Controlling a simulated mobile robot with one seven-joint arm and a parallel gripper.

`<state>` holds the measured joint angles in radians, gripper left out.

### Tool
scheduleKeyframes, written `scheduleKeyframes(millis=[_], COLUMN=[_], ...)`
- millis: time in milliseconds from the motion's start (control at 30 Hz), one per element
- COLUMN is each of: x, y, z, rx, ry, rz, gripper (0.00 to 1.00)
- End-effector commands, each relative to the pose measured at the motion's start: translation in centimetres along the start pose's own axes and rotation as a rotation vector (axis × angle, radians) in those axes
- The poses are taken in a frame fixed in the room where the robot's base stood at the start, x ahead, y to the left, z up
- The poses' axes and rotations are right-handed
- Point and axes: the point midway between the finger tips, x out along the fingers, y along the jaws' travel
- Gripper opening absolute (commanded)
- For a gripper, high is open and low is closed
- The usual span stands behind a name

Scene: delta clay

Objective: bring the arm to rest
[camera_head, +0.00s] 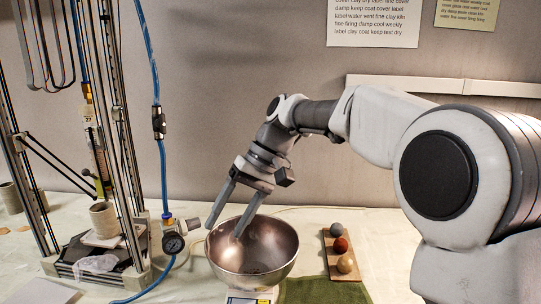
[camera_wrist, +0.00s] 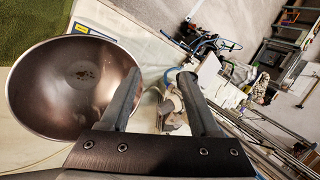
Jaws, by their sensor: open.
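My gripper (camera_head: 224,230) is open and empty, with its fingers pointing down at the metal bowl (camera_head: 272,258). In the head view one finger overlaps the inside of the bowl and the other overlaps its left rim. I cannot tell from this view how far above the rim they are. In the wrist view the two fingers (camera_wrist: 160,75) stand wide apart with nothing between them, and the bowl (camera_wrist: 40,95) lies to their left. Small dark crumbs show at the bowl's bottom. My arm reaches in from the right, bent downward at the wrist.
The bowl sits on a scale (camera_head: 250,298). A wooden board (camera_head: 328,250) with three clay balls lies right of it, by a green cloth (camera_head: 318,291). A clay printer frame (camera_head: 122,160) with blue hose and gauge (camera_head: 172,243) stands left. The wall is behind.

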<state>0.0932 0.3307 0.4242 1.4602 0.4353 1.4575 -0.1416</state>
Motion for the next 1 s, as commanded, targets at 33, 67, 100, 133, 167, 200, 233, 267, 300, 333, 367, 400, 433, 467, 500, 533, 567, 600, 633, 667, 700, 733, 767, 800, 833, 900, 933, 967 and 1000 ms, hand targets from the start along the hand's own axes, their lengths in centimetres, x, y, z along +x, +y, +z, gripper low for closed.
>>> scheduleKeyframes(millis=[33, 67, 100, 133, 167, 200, 233, 267, 300, 333, 367, 400, 433, 467, 500, 533, 567, 600, 633, 667, 700, 733, 767, 800, 833, 900, 933, 967, 1000], x=[-0.8, -1.0, -1.4, -1.7, -2.1, -2.5, -2.9, -3.2, -3.6, -3.9, -4.2, -4.6, -4.9, -5.2, -5.6, -5.8, -6.0, -6.3, -6.4, -6.6, -6.7, -6.8, -6.8, -6.8, -6.8, -6.6, -6.5, -6.4, -6.3], y=[0.1, 0.3, 0.7, 1.0, 1.3, 1.7, 2.1, 2.4, 2.9, 3.2, 3.6, 4.1, 4.5, 4.8, 5.3, 5.7, 6.1, 6.6, 7.0, 7.4, 7.9, 8.2, 8.6, 9.1, 9.4, 10.1, 10.3, 10.5, 10.8], z=[1.3, 2.0, 3.0, 3.7, 4.4, 5.4, 6.2, 7.0, 8.0, 8.8, 9.7, 10.8, 11.6, 12.5, 13.6, 14.5, 15.3, 16.5, 17.4, 18.2, 19.4, 20.2, 21.0, 21.9, 22.6, 24.0, 24.5, 24.9, 25.3], rx=[0.013, 0.022, 0.036, 0.046, 0.056, 0.067, 0.077, 0.085, 0.098, 0.107, 0.116, 0.127, 0.134, 0.143, 0.152, 0.161, 0.168, 0.179, 0.184, 0.191, 0.198, 0.204, 0.209, 0.215, 0.219, 0.225, 0.228, 0.229, 0.231], ry=[0.026, 0.040, 0.062, 0.078, 0.095, 0.119, 0.136, 0.155, 0.178, 0.196, 0.215, 0.240, 0.259, 0.278, 0.304, 0.324, 0.343, 0.369, 0.388, 0.408, 0.434, 0.452, 0.471, 0.494, 0.511, 0.544, 0.556, 0.567, 0.578], rz=[0.054, 0.085, 0.123, 0.152, 0.180, 0.217, 0.243, 0.269, 0.301, 0.325, 0.348, 0.378, 0.399, 0.419, 0.446, 0.463, 0.482, 0.503, 0.520, 0.535, 0.554, 0.566, 0.578, 0.592, 0.601, 0.618, 0.623, 0.629, 0.634], gripper=[0.63, 0.63, 0.63, 0.63, 0.63, 0.63, 0.63, 0.63, 0.63, 0.63, 0.63, 0.63, 0.63, 0.63, 0.63, 0.63, 0.63, 0.63, 0.63, 0.63, 0.63, 0.63, 0.63, 0.63, 0.63, 0.63, 0.63, 0.63, 0.63])
